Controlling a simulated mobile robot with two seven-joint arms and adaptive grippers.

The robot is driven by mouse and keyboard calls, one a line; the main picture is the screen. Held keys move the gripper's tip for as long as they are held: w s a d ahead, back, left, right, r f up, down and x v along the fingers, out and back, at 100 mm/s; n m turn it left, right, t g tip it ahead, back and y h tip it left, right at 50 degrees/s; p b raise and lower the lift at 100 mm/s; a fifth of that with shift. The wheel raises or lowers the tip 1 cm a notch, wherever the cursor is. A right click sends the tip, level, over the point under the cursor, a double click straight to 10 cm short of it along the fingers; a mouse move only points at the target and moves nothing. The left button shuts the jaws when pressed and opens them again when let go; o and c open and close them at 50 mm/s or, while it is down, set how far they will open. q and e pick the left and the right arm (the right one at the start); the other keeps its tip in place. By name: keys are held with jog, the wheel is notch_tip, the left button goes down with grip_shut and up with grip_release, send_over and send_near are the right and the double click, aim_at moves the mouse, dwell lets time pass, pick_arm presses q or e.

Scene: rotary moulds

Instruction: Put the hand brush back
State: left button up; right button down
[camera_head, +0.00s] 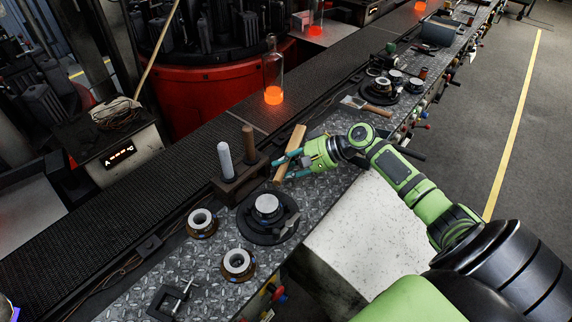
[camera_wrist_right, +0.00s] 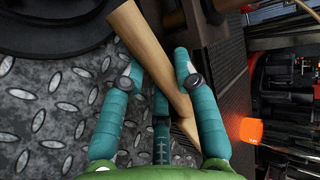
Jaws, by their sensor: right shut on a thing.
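The hand brush (camera_head: 290,152) shows as a long pale wooden piece, tilted, above the metal plate beside the dark block. My right gripper (camera_head: 284,166) is shut on it, with teal fingers around its wood. In the right wrist view the brush (camera_wrist_right: 143,42) runs between the fingers of the gripper (camera_wrist_right: 160,72), from upper left to lower right. Its lower end is partly hidden by a finger, and I cannot make out bristles. My left gripper is not in view.
A dark block (camera_head: 229,191) with two upright rods stands left of the brush. A round dark stand (camera_head: 285,234) and ring moulds (camera_head: 238,263) lie in front. A glowing bottle (camera_head: 273,75) stands on the conveyor (camera_head: 190,140). A wooden-handled tool (camera_head: 367,106) lies farther back.

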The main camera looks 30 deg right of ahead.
jog(key=c, duration=1.2)
grip_release()
jog(key=shift+f, duration=0.15)
jog(key=shift+s+d+r, duration=0.1)
jog(key=shift+r, duration=0.15)
jog(key=shift+b+v, duration=1.25)
jog(key=shift+v, duration=4.65)
